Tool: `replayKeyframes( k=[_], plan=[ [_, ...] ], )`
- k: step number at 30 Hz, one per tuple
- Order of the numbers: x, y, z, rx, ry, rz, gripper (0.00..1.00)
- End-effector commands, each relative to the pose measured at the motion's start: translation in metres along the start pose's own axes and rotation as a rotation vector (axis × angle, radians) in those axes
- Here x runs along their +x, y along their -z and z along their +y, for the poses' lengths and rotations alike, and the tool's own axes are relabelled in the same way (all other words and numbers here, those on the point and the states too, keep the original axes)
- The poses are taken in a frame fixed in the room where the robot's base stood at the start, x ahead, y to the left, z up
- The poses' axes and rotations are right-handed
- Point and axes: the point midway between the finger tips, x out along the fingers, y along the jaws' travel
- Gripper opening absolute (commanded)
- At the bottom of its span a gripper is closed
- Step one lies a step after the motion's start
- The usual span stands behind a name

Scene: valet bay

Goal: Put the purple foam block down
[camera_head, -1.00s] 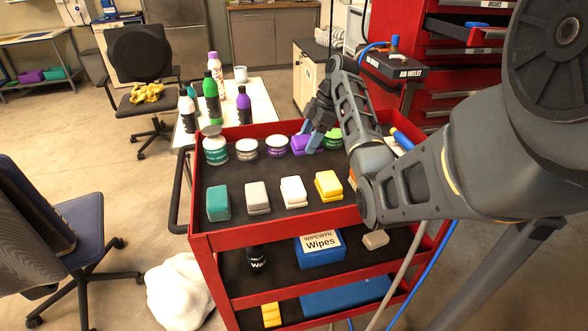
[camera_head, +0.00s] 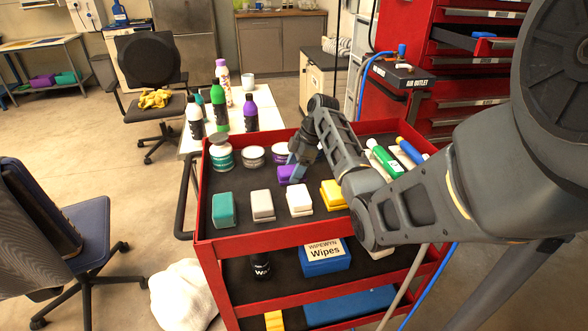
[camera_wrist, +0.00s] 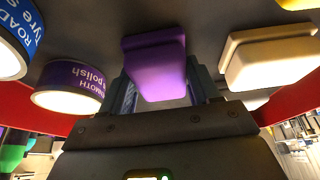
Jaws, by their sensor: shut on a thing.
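The purple foam block (camera_head: 290,174) is low over the cart's top tray, between the row of tins and the row of foam blocks. My gripper (camera_head: 297,160) is shut on it, with its fingers pointing down. In the wrist view the purple block (camera_wrist: 156,68) sits between the two fingers (camera_wrist: 160,90). My arm hides part of the block in the head view. I cannot tell whether its underside touches the dark tray (camera_head: 240,178).
Teal (camera_head: 224,210), grey (camera_head: 262,205), white (camera_head: 299,201) and yellow (camera_head: 333,195) foam blocks stand in front. Tins, one with a purple label (camera_wrist: 70,86), stand behind. A red rim (camera_head: 300,236) edges the tray.

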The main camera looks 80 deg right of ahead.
Motion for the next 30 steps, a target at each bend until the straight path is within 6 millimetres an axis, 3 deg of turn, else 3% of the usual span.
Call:
replayKeyframes(
  k=[5,6,14,24,30],
  plan=[
    [0.003,-0.001,0.0,0.0,0.0,0.0,0.27],
    [0.003,-0.002,0.0,0.0,0.0,0.0,0.62],
    [0.003,-0.001,0.0,0.0,0.0,0.0,0.87],
    [-0.003,0.0,0.0,0.0,-0.001,0.0,0.87],
    [-0.034,0.0,0.001,-0.001,-0.003,0.0,0.87]
  ],
)
